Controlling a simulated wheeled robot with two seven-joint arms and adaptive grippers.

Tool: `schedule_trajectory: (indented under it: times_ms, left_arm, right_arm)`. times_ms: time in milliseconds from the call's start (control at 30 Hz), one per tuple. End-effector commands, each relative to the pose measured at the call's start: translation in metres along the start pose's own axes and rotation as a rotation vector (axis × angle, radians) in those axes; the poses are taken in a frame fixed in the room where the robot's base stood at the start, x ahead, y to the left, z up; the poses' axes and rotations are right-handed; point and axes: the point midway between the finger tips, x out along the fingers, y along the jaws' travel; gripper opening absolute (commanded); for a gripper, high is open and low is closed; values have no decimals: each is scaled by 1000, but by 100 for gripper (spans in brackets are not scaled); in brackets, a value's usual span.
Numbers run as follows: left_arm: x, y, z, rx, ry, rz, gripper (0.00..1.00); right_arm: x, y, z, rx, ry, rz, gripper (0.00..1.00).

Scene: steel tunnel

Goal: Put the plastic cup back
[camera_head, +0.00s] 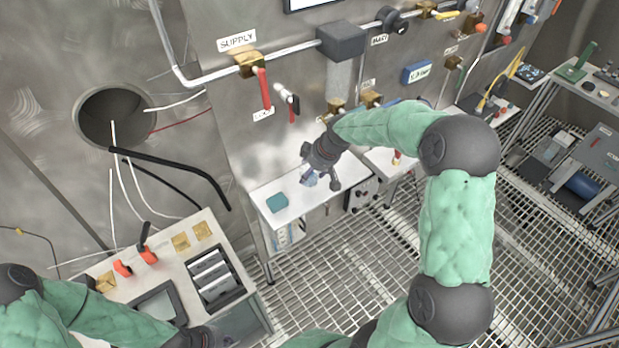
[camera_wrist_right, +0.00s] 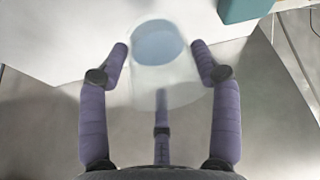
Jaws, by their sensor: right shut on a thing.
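My right gripper (camera_head: 316,180) is at the white work surface by the wall panel, pointing down and to the left. It is shut on the plastic cup. In the right wrist view the cup (camera_wrist_right: 157,75) is translucent with a pale blue round face, between the purple fingers. In the head view the cup (camera_head: 309,178) is small and partly hidden by the fingers. I cannot tell whether it touches the white surface. My left gripper (camera_head: 203,338) is at the bottom edge, mostly cut off, and its fingers cannot be made out.
A teal box (camera_head: 277,203) lies on the white surface (camera_head: 292,216), left of the right gripper. A console (camera_head: 195,262) with red switches stands at lower left. Red-handled valves (camera_head: 265,88) and pipes project from the wall above. Grated floor (camera_head: 345,270) lies in front.

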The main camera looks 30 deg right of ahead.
Motion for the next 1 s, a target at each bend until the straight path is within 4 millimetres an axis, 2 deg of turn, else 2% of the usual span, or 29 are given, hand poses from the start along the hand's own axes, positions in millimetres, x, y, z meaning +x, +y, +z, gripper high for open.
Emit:
schedule_trajectory:
  times_ms: [100, 300, 700, 733, 800, 1000]
  left_arm:
    - [2, -1, 0, 0, 0, 0, 0]
    - [6, -2, 0, 0, 0, 0, 0]
    - [9, -3, 0, 0, 0, 0, 0]
    - [8, -3, 0, 0, 0, 0, 0]
    - [8, -3, 0, 0, 0, 0, 0]
    - [8, -3, 0, 0, 0, 0, 0]
  right_arm:
    - [13, 0, -2, -1, -2, -2, 27]
    - [37, 0, 10, 2, -2, -2, 27]
    - [41, 1, 11, 0, 0, 0, 27]
    - [40, 0, 11, 0, -1, -1, 72]
    - [40, 0, 11, 0, -1, -1, 88]
    - [40, 0, 11, 0, -1, -1, 88]
